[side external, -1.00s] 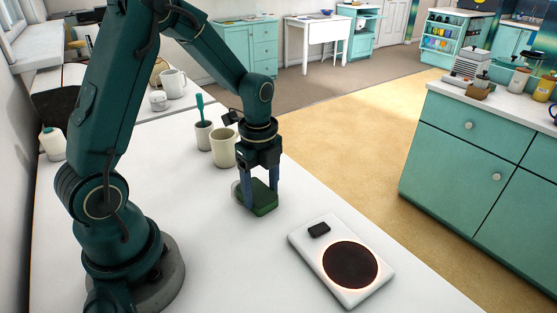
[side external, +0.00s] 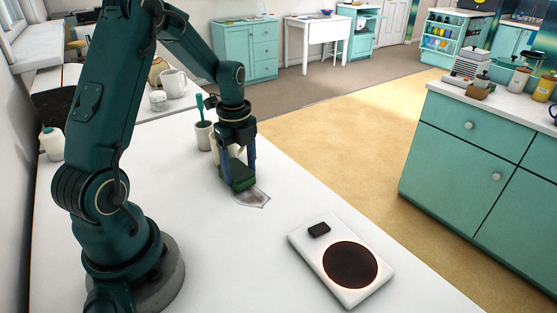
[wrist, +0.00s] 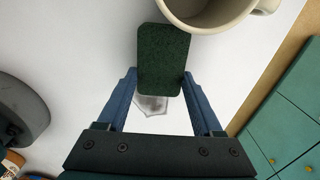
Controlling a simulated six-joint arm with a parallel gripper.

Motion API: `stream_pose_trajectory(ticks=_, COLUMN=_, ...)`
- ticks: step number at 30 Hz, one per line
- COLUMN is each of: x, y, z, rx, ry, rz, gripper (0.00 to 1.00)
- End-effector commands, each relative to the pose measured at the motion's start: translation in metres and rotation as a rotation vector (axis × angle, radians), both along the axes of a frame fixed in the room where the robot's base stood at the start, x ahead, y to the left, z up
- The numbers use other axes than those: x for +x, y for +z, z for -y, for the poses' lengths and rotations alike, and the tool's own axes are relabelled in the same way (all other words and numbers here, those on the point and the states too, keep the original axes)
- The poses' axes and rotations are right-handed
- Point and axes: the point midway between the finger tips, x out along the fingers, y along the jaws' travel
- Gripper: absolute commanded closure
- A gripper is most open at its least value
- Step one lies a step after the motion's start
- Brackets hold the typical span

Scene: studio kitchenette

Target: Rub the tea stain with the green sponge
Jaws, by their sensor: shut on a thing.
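The green sponge (side external: 238,179) is held between the two blue fingers of my gripper (side external: 238,170), low over the white counter; I cannot tell whether its underside touches. In the wrist view the sponge (wrist: 163,58) is dark green, with the fingers on both sides of its near end. The tea stain (side external: 253,198) is a faint greyish patch just in front of the sponge in the side view. In the wrist view the stain (wrist: 152,105) shows between the fingers, and the sponge may hide part of it.
A cream mug (wrist: 192,24) stands very close to the sponge's far end. A cup holding a teal brush (side external: 203,135) is beside it. A white hot plate (side external: 330,240) lies at the front right. Clear counter lies left of the hot plate.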

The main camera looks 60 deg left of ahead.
Motion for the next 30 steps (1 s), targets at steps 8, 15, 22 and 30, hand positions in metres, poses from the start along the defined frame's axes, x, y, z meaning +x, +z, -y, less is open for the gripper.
stream_pose_trajectory(ticks=8, x=0.0, y=0.034, z=0.001, rx=0.002, ry=-0.001, rz=0.004, gripper=0.77)
stream_pose_trajectory(ticks=15, x=0.0, y=0.056, z=0.001, rx=0.002, ry=-0.001, rz=0.004, gripper=0.77)
stream_pose_trajectory(ticks=22, x=0.001, y=0.075, z=0.001, rx=0.001, ry=0.0, rz=0.003, gripper=0.77)
stream_pose_trajectory(ticks=30, x=0.0, y=0.081, z=0.002, rx=0.0, ry=0.0, rz=0.0, gripper=0.77)
